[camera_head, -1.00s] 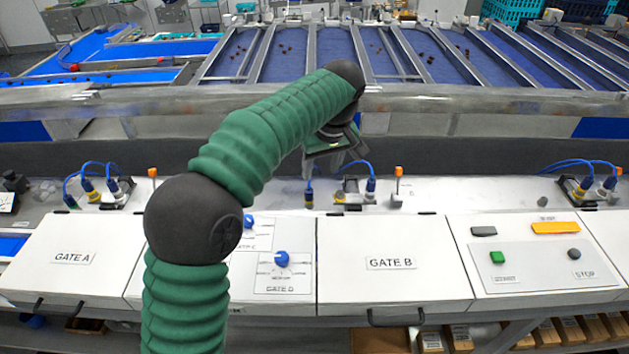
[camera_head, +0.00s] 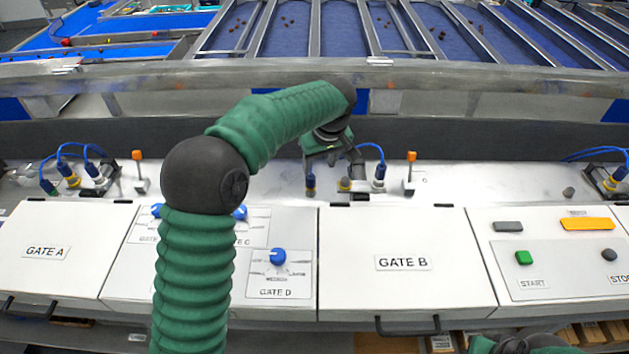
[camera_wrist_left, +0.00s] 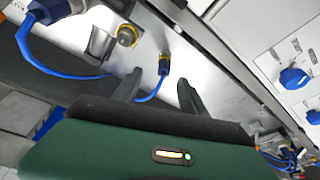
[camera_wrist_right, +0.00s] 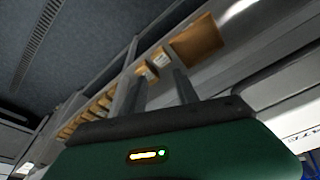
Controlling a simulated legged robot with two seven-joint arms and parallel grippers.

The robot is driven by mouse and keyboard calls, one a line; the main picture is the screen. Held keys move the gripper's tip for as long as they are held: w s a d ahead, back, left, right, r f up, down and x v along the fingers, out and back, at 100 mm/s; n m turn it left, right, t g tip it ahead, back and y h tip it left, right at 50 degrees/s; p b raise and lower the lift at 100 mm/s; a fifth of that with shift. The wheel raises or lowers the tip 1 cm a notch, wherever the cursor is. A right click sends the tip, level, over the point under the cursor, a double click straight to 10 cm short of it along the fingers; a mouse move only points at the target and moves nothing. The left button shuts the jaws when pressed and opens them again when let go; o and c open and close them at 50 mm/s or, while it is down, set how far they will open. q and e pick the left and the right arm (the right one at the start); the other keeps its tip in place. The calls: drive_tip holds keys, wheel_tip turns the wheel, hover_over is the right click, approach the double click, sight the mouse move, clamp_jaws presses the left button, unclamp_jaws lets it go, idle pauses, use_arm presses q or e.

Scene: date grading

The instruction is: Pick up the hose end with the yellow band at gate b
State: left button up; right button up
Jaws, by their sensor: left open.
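The hose end with the yellow band (camera_head: 310,184) stands at the back of the white deck, left of a brass port (camera_head: 345,184) behind the GATE B lid (camera_head: 402,262). In the left wrist view, the hose end (camera_wrist_left: 163,66) lies just beyond my left fingertips, with its blue hose trailing between the fingers. My left gripper (camera_head: 333,165) is open and empty, close above the hose end; the arm partly hides the hose. Its parted fingers show in the left wrist view (camera_wrist_left: 160,82). My right gripper (camera_wrist_right: 160,72) is open and empty, low near shelf boxes.
A blue plug (camera_head: 379,175) stands right of the brass port, with an orange-tipped switch (camera_head: 410,172) beside it. Gate A plugs (camera_head: 72,176) are at the left. The knob panel (camera_head: 279,258) and START button (camera_head: 524,258) lie in front. Cardboard boxes (camera_wrist_right: 160,62) sit below.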

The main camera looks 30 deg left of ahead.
sight(310, 176)
use_arm(q)
drive_tip(key=a+f, duration=0.1)
drive_tip(key=w+a+f, duration=0.1)
drive_tip(key=f, duration=0.1)
drive_tip(key=w+a+f+p, duration=0.1)
drive_tip(key=shift+f, duration=0.35)
drive_tip(key=f+p, duration=0.1)
drive_tip(key=a+f+p, duration=0.1)
drive_tip(key=f+p, duration=0.1)
drive_tip(key=shift+s+a+f, duration=0.15)
drive_tip(key=shift+a+f, duration=0.15)
drive_tip(key=shift+f, duration=0.1)
drive_tip(key=shift+d+f, duration=0.2)
drive_tip(key=shift+d, duration=0.75)
drive_tip(key=c, duration=0.4)
drive_tip(key=shift+a, duration=0.1)
drive_tip(key=shift+c, duration=1.4)
drive_tip(key=shift+a, duration=0.2)
drive_tip(key=shift+c, duration=1.2)
drive_tip(key=shift+a, duration=0.45)
clamp_jaws()
drive_tip(key=shift+d, duration=0.1)
use_arm(e)
drive_tip(key=r, duration=0.1)
drive_tip(key=a+r, duration=0.1)
drive_tip(key=r, duration=0.2)
drive_tip(key=shift+w+a+r, duration=0.3)
drive_tip(key=shift+w+a, duration=0.05)
